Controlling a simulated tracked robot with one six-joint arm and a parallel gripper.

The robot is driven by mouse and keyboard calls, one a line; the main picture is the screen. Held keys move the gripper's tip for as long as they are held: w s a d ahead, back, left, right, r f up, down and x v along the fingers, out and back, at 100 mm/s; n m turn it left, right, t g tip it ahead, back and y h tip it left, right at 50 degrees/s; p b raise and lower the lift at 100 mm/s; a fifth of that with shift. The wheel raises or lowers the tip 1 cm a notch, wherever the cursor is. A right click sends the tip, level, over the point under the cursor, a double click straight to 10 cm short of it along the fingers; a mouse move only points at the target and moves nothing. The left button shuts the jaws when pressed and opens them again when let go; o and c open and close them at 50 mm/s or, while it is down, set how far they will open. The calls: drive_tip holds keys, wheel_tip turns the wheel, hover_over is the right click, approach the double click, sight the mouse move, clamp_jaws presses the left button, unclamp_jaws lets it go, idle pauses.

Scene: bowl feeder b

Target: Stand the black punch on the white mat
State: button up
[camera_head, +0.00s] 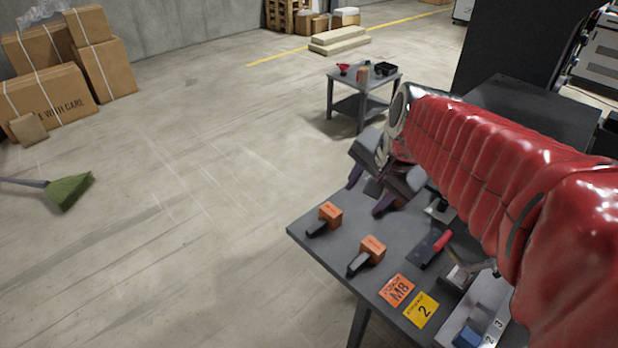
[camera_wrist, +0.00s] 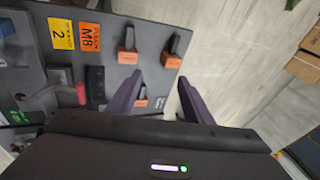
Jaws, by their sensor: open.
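My gripper (camera_head: 370,190) is open above the far part of the dark table, and its purple fingers also show in the wrist view (camera_wrist: 160,80). Between and beyond the fingers in the wrist view, a small orange and dark piece (camera_wrist: 141,99) lies near the left finger. I cannot tell which piece is the black punch. I cannot make out a white mat; a small pale object (camera_head: 440,210) is partly hidden by my arm.
An orange M8 card (camera_head: 397,290) and a yellow card marked 2 (camera_head: 421,310) lie near the table's front. A black block (camera_head: 425,250) with a red-handled item (camera_head: 441,240) lies beside them. A pale tray (camera_head: 490,310) with a blue piece is at the lower right.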

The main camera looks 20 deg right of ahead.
drive_tip(key=s+a+n, duration=0.9)
drive_tip(key=s+n, duration=0.1)
drive_tip(key=n, duration=0.1)
drive_tip(key=shift+s+f+n+t, duration=0.3)
drive_tip(key=shift+s+f+t, duration=0.1)
drive_tip(key=shift+f, duration=0.05)
drive_tip(key=shift+d, duration=0.15)
